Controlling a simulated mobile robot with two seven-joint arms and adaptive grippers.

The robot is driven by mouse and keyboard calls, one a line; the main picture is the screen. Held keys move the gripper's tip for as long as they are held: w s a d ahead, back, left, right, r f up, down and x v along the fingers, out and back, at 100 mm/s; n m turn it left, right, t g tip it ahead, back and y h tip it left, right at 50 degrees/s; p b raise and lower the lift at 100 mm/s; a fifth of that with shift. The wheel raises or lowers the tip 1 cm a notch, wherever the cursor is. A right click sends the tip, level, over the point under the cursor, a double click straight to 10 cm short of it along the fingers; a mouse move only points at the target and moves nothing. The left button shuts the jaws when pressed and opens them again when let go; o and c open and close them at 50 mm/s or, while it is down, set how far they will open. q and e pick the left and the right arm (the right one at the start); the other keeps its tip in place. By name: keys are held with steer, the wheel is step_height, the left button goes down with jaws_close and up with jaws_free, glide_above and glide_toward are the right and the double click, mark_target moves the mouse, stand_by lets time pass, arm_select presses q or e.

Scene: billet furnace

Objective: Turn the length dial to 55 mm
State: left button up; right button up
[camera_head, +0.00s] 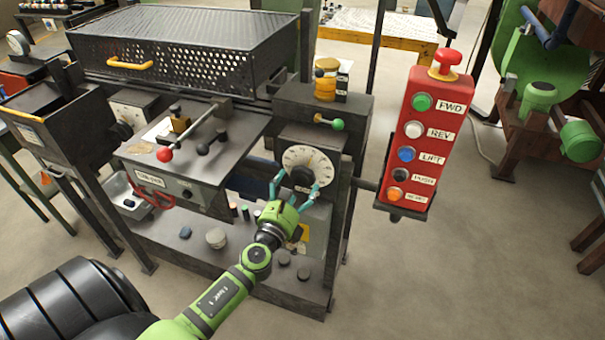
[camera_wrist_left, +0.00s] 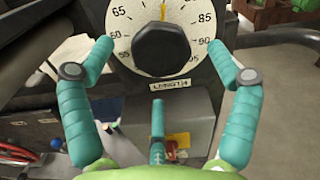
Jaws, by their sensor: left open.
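The length dial (camera_head: 308,160) is a white round scale with a black knob (camera_head: 302,177) on the dark machine's front. In the left wrist view, the scale (camera_wrist_left: 122,22) shows 65 and 55 on the left, and 85 and higher numbers on the right. A yellow mark (camera_wrist_left: 163,9) stands upright above the knob (camera_wrist_left: 162,48), between 65 and 85. A "LENGTH" label (camera_wrist_left: 171,85) sits below. My left gripper (camera_head: 296,186) is open, its teal fingers either side of the knob in the left wrist view (camera_wrist_left: 160,50), apparently apart from it. My right gripper is not in view.
A red button box (camera_head: 410,135) stands right of the dial. A green-knobbed lever (camera_head: 330,122) is just above it. A red-knobbed lever (camera_head: 165,154) lies on the plate to the left. A lower shelf (camera_head: 205,262) holds small parts. Open floor lies to the right.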

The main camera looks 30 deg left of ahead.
mark_target(301, 179)
arm_select(q)
steer(key=x, duration=0.4)
steer(key=shift+a+f, duration=0.1)
steer(key=shift+w, duration=0.55)
steer(key=c, duration=1.1)
